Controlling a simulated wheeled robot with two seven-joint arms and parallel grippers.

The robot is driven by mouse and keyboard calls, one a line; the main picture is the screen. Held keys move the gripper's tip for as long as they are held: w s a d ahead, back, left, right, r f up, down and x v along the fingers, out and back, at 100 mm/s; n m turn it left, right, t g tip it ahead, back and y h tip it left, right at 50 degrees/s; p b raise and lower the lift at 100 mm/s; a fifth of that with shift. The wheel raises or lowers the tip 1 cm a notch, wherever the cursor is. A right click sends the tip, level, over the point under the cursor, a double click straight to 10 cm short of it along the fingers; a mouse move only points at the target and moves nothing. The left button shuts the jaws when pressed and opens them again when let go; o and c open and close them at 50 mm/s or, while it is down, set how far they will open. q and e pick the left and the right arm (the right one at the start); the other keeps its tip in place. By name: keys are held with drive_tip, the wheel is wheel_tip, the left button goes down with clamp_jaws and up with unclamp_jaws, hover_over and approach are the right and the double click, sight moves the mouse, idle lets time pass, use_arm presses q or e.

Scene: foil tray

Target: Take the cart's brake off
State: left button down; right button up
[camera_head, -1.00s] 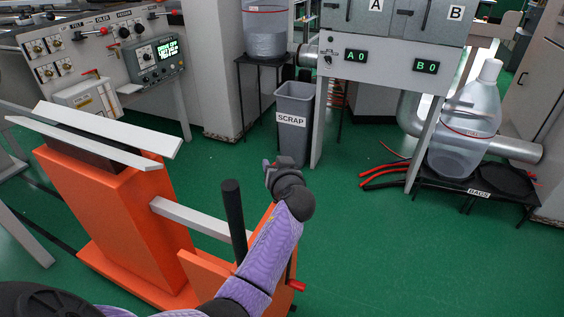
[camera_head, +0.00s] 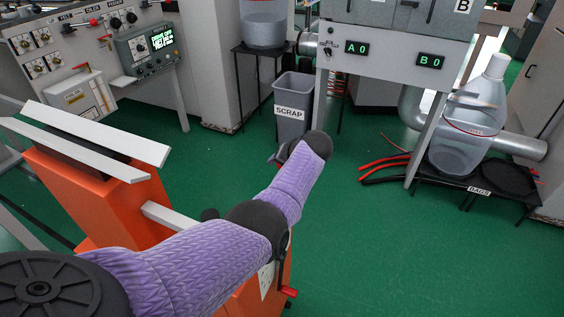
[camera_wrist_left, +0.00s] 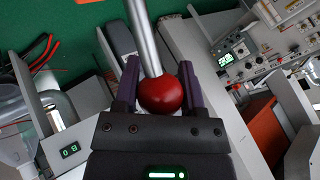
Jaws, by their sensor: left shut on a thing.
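The orange cart (camera_head: 60,190) stands at the left in the head view, with pale rails on top and a grey crossbar. My left arm crosses in front of it and hides much of its right part. My left gripper (camera_head: 281,156) is small and partly hidden by my wrist. In the left wrist view my left gripper (camera_wrist_left: 158,68) is shut on a round red knob (camera_wrist_left: 162,94) at the end of a metal rod (camera_wrist_left: 143,40). The knob is hidden in the head view. A small red-ended handle (camera_head: 289,292) shows low on the cart's right side. My right gripper is not in view.
A grey scrap bin (camera_head: 292,120) stands beyond my gripper. A control panel (camera_head: 85,40) is at the back left. A large clear bottle (camera_head: 468,130) stands on a low black stand at the right. The green floor (camera_head: 420,255) at the right front is clear.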

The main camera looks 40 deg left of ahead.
use_arm(q)
drive_tip(key=shift+w+f+g, duration=0.25)
drive_tip(key=shift+w+g, duration=0.05)
drive_tip(key=shift+g, duration=0.1)
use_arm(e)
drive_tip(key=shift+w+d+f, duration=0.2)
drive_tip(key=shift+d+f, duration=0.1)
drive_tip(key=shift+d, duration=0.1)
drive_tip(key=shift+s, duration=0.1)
use_arm(q)
drive_tip(key=shift+c, duration=2.2)
unclamp_jaws()
drive_tip(key=shift+o, duration=1.2)
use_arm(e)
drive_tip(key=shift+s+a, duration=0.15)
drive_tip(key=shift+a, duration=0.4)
